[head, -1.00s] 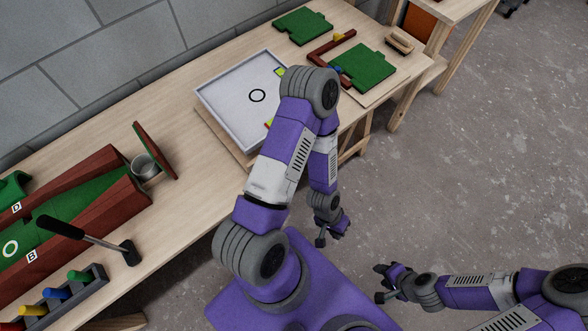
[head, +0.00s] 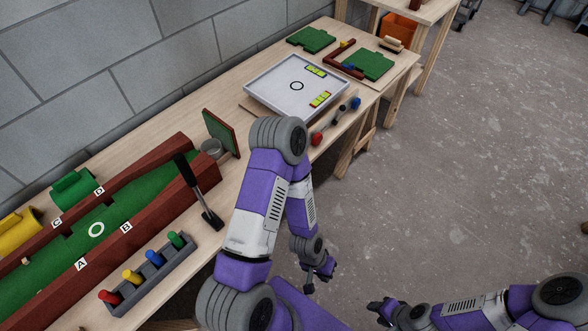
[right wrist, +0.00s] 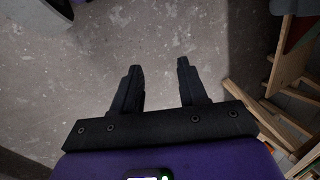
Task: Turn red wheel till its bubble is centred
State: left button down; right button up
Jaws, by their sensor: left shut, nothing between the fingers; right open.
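The red wheel (head: 316,138) sits at the near edge of the white tilting tray (head: 262,104), in the head view. A yellow-green vial with red marking (head: 320,99) lies on the tray's near right side. A second vial with blue marking (head: 315,71) lies at its far side. The bubbles are too small to place. A blue wheel (head: 355,103) is right of the red one. My left gripper (head: 330,270) is shut and empty, low in front of the bench, away from the wheel. My right gripper (head: 376,305) is open and empty; its spread fingers show in the right wrist view (right wrist: 160,85).
My left arm's elbow rises just left of the red wheel. A mallet (head: 203,198), a rack of coloured pegs (head: 150,275) and a red-walled green channel (head: 90,240) fill the left bench. Green plates (head: 368,65) lie beyond the tray.

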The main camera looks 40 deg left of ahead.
aim_at(317, 138)
jog(key=k, duration=0.25)
jog(key=u, duration=0.9)
